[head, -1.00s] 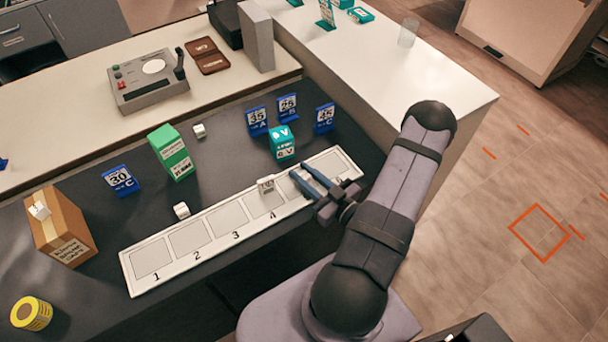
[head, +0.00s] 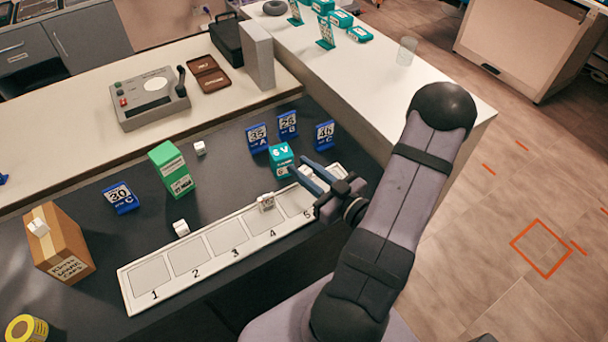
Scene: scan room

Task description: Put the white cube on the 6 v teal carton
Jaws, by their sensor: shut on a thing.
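The teal 6 V carton (head: 281,160) stands upright on the dark counter, behind the numbered strip. My gripper (head: 306,174) is shut on a small white cube (head: 305,170), just right of the carton and in front of it. The fingers partly hide this cube. The held cube appears apart from the carton, and its exact height above the counter is hard to judge. Another white cube (head: 266,202) sits on the strip near slot 4. More white cubes stand on the counter behind the strip (head: 181,228), beside the green carton (head: 200,148), and on the brown box (head: 38,227).
The white numbered strip (head: 190,257) runs along the counter's front. Blue number cards (head: 257,138) stand close behind the teal carton, with another card (head: 121,197) at left. A green carton (head: 171,170) and brown box (head: 64,245) stand farther left.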

